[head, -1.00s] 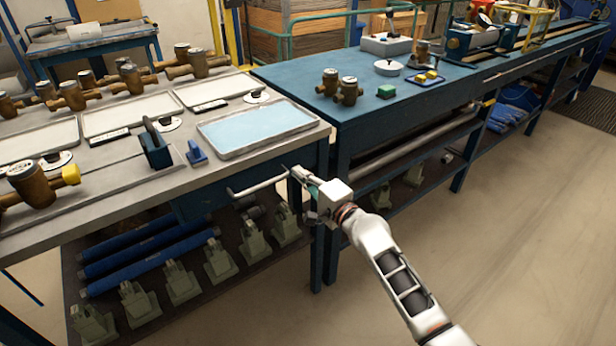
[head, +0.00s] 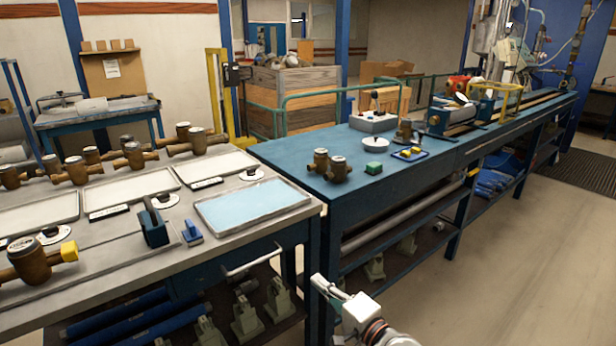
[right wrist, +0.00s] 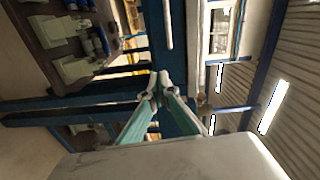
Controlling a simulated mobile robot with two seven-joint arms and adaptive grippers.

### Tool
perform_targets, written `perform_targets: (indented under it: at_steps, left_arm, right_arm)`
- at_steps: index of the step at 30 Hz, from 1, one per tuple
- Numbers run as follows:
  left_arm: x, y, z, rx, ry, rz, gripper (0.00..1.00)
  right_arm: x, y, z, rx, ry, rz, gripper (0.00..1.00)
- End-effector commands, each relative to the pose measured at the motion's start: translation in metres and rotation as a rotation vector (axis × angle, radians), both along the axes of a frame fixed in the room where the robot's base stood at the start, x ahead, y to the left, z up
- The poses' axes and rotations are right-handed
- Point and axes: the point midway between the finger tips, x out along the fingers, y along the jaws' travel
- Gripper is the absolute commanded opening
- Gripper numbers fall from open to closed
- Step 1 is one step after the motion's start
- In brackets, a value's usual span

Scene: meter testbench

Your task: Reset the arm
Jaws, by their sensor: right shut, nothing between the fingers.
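My right gripper (head: 325,287) is at the bottom of the head view, in front of the corner where the two workbenches meet. It is shut and empty. It is to the right of the white drawer handle (head: 253,262) and apart from it. In the right wrist view the fingertips (right wrist: 158,82) meet, with nothing between them. My left gripper is in neither view.
The grey-topped bench (head: 150,268) at left carries brass meters, white trays and a light-blue tray (head: 250,204). The blue bench (head: 345,195) carries two brass meters and a green block (head: 374,168). Open floor (head: 510,270) lies at right.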

Motion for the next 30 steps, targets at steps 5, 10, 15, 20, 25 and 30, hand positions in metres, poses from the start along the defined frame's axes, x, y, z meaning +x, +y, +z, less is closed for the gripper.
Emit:
perform_targets:
  at_steps: [5, 10, 15, 20, 25, 30]
  left_arm:
    - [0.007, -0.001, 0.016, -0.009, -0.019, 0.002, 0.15]
    - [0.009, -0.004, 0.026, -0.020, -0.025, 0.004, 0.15]
    - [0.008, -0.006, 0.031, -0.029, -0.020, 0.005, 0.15]
    - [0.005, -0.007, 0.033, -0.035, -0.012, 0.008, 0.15]
    - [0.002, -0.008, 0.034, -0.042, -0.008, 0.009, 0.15]
    - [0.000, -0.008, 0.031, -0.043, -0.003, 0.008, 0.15]
  right_arm:
    - [-0.060, -0.024, -0.057, -0.284, -0.058, -0.026, 0.00]
    - [-0.132, -0.058, -0.111, -0.640, -0.122, -0.022, 0.00]
    - [-0.210, -0.097, -0.150, -1.006, -0.175, 0.029, 0.00]
    - [-0.278, -0.134, -0.172, -1.319, -0.216, 0.115, 0.00]
    - [-0.321, -0.160, -0.179, -1.522, -0.245, 0.193, 0.00]
    - [-0.333, -0.167, -0.181, -1.582, -0.256, 0.220, 0.00]
